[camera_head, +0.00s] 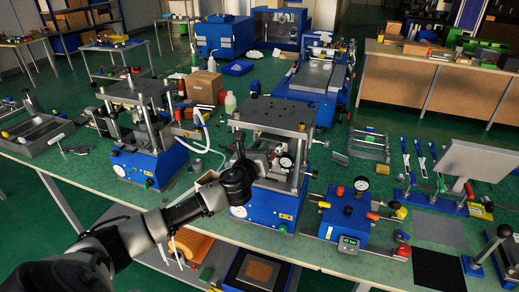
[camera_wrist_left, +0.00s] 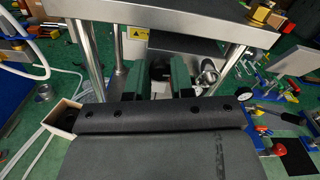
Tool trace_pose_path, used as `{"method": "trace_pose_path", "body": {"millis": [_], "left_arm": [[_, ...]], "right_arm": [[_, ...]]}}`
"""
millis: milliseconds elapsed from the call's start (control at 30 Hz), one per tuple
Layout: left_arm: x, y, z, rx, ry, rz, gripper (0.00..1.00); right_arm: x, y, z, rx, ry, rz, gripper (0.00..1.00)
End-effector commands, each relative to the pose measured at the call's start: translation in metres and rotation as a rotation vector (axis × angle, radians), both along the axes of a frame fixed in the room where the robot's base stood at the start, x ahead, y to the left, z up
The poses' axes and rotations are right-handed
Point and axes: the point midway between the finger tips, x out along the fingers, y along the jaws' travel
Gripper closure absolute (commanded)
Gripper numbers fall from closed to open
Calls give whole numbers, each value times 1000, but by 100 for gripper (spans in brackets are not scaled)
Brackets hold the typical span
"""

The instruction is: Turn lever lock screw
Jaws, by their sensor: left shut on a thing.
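The crimping press (camera_head: 270,165) with a blue base stands at the front middle of the bench. My left arm reaches it from the left. My left gripper (camera_head: 241,150) is at the press's left front, below its top plate. In the left wrist view, its two green fingers stand between the steel posts, shut on a dark part (camera_wrist_left: 158,72) of the press. Most of that part is hidden, so I cannot tell clearly whether it is the lever lock screw. A round metal ring (camera_wrist_left: 209,69) shows right of the fingers. My right gripper is not in view.
A second press (camera_head: 145,135) stands to the left. A blue box with a gauge (camera_head: 347,212) stands to the right. The press's top plate (camera_head: 272,115) and posts closely surround my gripper. A small open carton (camera_wrist_left: 62,117) is at its left.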

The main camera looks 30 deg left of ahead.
Motion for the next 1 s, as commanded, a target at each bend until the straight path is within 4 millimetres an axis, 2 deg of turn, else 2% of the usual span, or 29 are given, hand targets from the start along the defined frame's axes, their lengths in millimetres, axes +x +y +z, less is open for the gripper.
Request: {"method": "trace_pose_path", "body": {"millis": [267,1000], "left_arm": [[0,0,-1,-190,-45,1,100],[0,0,-1,-875,-211,1,100]], "right_arm": [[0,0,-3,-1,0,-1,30],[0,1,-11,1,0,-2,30]]}}
